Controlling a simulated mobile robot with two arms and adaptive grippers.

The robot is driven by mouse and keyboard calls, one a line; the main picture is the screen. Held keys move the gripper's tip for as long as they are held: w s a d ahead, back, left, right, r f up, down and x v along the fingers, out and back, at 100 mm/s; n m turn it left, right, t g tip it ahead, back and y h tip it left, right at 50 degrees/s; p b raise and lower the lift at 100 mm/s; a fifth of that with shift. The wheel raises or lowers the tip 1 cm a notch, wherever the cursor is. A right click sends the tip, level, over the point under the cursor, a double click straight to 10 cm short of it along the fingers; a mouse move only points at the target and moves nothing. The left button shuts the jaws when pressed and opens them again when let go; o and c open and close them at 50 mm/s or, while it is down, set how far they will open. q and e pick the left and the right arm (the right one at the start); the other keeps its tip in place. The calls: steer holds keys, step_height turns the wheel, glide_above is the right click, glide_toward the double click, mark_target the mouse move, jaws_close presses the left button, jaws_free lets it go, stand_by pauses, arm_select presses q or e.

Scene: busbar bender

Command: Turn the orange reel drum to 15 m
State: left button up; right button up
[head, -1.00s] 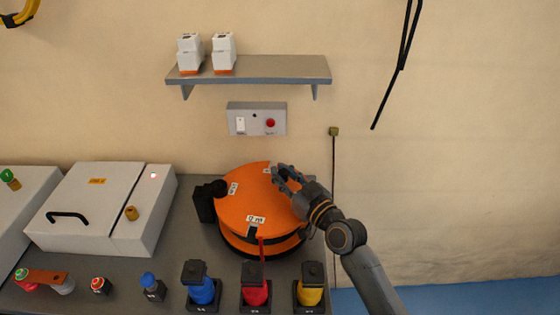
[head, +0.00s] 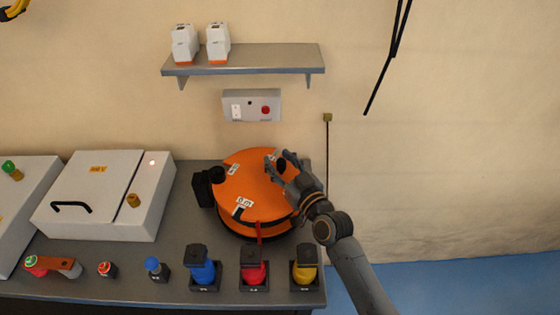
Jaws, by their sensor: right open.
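The orange reel drum (head: 238,181) lies flat on the grey bench, with small white labels on its top. A label reading "0 m" (head: 244,201) is near the front rim, a little left of the upright red pointer (head: 259,231). Another label (head: 233,169) is at the left of the top, too small to read. My right gripper (head: 281,159) is open over the drum's right back part, its fingers around a dark knob-like part (head: 281,166). I cannot tell if they touch it. My left gripper is not in view.
Blue (head: 203,270), red (head: 254,271) and yellow (head: 305,270) sockets line the bench front. A black bracket (head: 203,188) stands at the drum's left. A white cabinet (head: 103,195) is further left. A shelf (head: 250,60) and a switch box (head: 251,106) are on the wall behind.

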steer(key=shift+s, duration=0.15)
steer(key=v, duration=1.2)
steer(key=shift+r, duration=0.1)
